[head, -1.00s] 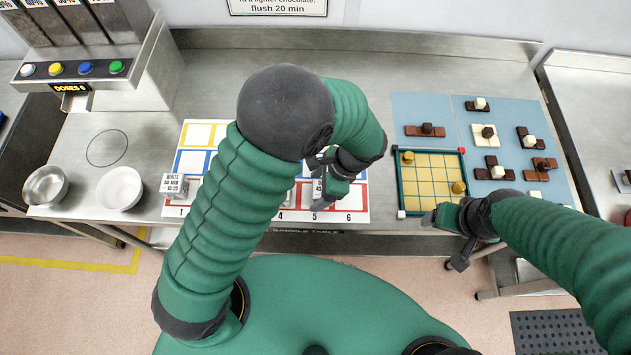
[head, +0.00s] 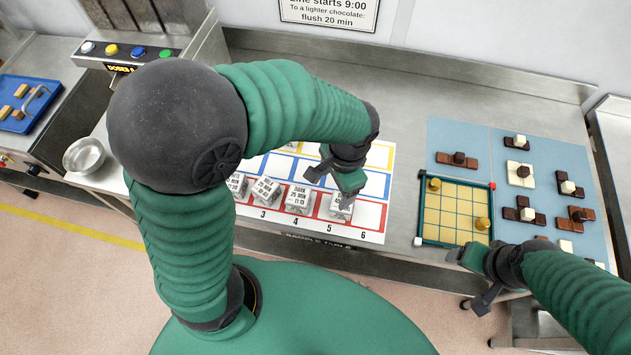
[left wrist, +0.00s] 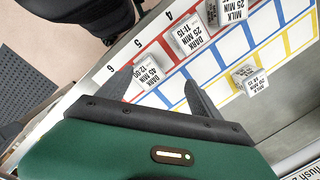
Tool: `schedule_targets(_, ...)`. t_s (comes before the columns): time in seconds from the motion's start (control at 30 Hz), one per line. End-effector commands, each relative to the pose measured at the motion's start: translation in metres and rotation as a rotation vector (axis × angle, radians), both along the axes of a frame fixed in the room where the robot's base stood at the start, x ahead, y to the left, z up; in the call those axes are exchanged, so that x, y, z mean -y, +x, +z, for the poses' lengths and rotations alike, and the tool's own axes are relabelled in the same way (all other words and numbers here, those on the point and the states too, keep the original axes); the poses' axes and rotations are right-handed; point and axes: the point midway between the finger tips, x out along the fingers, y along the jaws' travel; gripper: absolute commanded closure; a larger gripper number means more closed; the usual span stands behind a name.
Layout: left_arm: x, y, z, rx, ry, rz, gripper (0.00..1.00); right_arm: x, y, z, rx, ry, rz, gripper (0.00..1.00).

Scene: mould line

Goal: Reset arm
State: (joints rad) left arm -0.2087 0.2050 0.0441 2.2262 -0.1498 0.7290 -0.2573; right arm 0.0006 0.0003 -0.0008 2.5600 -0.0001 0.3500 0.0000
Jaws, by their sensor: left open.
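My left gripper (head: 333,187) is open above the right part of a numbered white chart (head: 375,187). A white printed cube (head: 341,207) stands on the chart near number 5, just below the left fingertips. In the left wrist view that cube (left wrist: 147,72), marked dark 45 min, shows between the open fingers (left wrist: 160,90), which look clear of it. My right gripper (head: 469,278) hangs open and empty at the table's front edge, below a yellow grid board (head: 421,238).
More printed cubes stand along the chart's front row, one (head: 299,199) beside number 4. Another cube (left wrist: 250,78) sits farther back. Blue mats (head: 455,134) with chocolate pieces lie at right. A metal bowl (head: 84,155) is at left. My left arm hides the table's left part.

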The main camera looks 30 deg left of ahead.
Motion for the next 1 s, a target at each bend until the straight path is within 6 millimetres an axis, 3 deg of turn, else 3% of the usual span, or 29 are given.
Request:
schedule_targets(0.03, -0.022, -0.011, -0.002, 0.072, -0.051, 0.187, 0.26, 0.000, 0.000, 0.000, 0.000, 0.000, 0.001, 0.26)
schedule_targets(0.1, -0.044, -0.021, -0.005, 0.166, -0.112, 0.412, 0.26, 0.000, 0.000, 0.000, 0.000, 0.000, 0.001, 0.26)
schedule_targets(0.23, -0.062, -0.029, -0.008, 0.249, -0.162, 0.609, 0.26, 0.000, 0.000, 0.000, 0.000, 0.000, 0.002, 0.26)
schedule_targets(1.0, -0.059, -0.028, -0.008, 0.250, -0.160, 0.607, 0.26, 0.000, 0.000, 0.000, 0.000, 0.000, 0.001, 0.26)
